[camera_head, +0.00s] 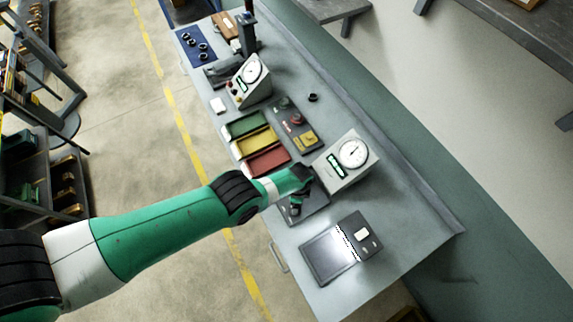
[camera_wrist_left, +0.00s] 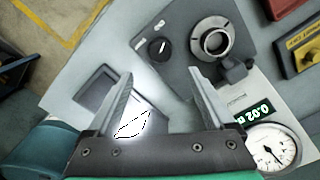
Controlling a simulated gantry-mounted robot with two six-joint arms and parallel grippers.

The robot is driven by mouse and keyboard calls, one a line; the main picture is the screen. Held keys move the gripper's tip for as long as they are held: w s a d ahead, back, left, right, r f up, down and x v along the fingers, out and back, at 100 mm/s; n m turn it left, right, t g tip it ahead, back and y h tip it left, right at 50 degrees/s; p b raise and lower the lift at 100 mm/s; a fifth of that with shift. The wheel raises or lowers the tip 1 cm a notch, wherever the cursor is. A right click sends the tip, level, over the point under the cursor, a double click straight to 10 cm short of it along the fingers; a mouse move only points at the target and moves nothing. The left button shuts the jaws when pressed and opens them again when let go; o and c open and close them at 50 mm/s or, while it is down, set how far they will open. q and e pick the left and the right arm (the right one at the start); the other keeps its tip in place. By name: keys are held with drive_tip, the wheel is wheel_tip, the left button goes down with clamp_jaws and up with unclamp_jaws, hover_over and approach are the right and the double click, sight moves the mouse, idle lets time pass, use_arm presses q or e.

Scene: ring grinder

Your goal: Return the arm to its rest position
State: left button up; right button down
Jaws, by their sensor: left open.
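My left arm (camera_head: 170,230) is green and reaches in from the left in the head view, out over the workbench. Its gripper (camera_head: 297,203) is low over the dark plate beside the near dial gauge (camera_head: 345,163). In the left wrist view the two fingers of my left gripper (camera_wrist_left: 160,76) stand apart with nothing between them. Beyond the fingertips lies the dark plate (camera_wrist_left: 185,75) with a black knob (camera_wrist_left: 158,48) and a round metal ring-shaped fixture (camera_wrist_left: 213,43). The fingers look clear of both. My right gripper is in neither view.
Green, yellow and red trays (camera_head: 267,161) lie further along the bench (camera_head: 410,217). A control box (camera_head: 298,125), another dial gauge (camera_head: 249,78) and a blue mat (camera_head: 188,44) with dark rings are beyond. A flat scale-like device (camera_head: 330,255) lies nearer. The floor left of the bench is open.

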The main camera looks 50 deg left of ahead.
use_arm(q)
drive_tip(key=shift+d, duration=0.1)
idle(0.4)
drive_tip(key=w+d+r+t, duration=0.2)
drive_tip(key=w+r+t, duration=0.7)
drive_tip(key=w+r, duration=1.4)
wheel_tip(320, 180, up, 14)
drive_tip(key=w+d+n+t, duration=0.1)
drive_tip(key=w+t, duration=0.2)
drive_tip(key=t, duration=0.1)
drive_tip(key=s+r+n+t+h, duration=0.1)
drive_tip(key=s+r+t, duration=0.3)
drive_tip(key=r, duration=1)
drive_tip(key=s+r+n+t, duration=0.2)
drive_tip(key=s+r+t, duration=0.25)
drive_tip(key=r, duration=1.05)
drive_tip(key=s+r+n+t, duration=0.2)
drive_tip(key=s+r+t, duration=0.1)
drive_tip(key=s+r, duration=0.4)
drive_tip(key=s+r+n+t+h, duration=0.1)
drive_tip(key=s+r+n+t, duration=0.1)
drive_tip(key=s+r, duration=0.5)
drive_tip(key=s+t, duration=0.1)
drive_tip(key=s, duration=0.4)
